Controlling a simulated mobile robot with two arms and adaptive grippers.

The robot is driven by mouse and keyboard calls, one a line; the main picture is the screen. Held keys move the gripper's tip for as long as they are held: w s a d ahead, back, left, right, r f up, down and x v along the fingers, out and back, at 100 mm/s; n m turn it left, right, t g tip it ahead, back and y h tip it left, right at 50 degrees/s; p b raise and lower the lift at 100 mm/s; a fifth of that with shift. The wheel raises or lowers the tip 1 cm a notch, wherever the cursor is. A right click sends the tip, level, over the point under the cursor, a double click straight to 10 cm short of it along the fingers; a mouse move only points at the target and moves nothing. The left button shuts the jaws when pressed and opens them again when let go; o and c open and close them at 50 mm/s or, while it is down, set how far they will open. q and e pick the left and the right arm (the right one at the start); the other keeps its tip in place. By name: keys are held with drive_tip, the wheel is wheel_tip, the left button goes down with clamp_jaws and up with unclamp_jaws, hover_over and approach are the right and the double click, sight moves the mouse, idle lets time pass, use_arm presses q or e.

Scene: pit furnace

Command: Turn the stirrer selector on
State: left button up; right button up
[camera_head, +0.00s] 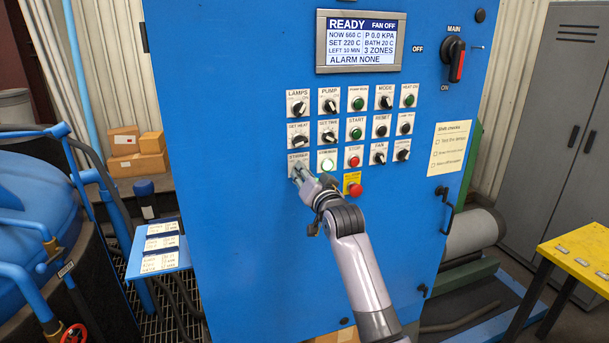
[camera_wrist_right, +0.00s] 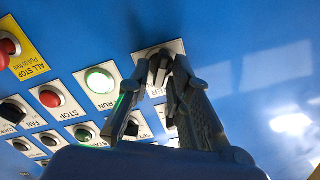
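The stirrer selector (camera_head: 297,157) is at the left end of the bottom row on the blue control panel. Its label shows, but its knob is mostly hidden behind my right gripper (camera_head: 299,174). In the right wrist view, the selector's white plate (camera_wrist_right: 176,46) shows behind my right gripper (camera_wrist_right: 164,67). Its two fingers close in on the small dark knob from both sides. The angle the knob points to cannot be made out. My left gripper is in neither view.
A lit green button (camera_head: 327,165) sits just right of the selector. The red stop button (camera_head: 354,161) and the all-stop mushroom button (camera_head: 355,189) are near my right wrist. The display (camera_head: 361,41) reads READY, FAN OFF, ALARM NONE. The main switch (camera_head: 454,60) is at upper right.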

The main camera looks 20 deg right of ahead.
drive_tip(key=shift+o, duration=0.8)
drive_tip(key=s, duration=1.2)
drive_tip(key=shift+d, duration=0.2)
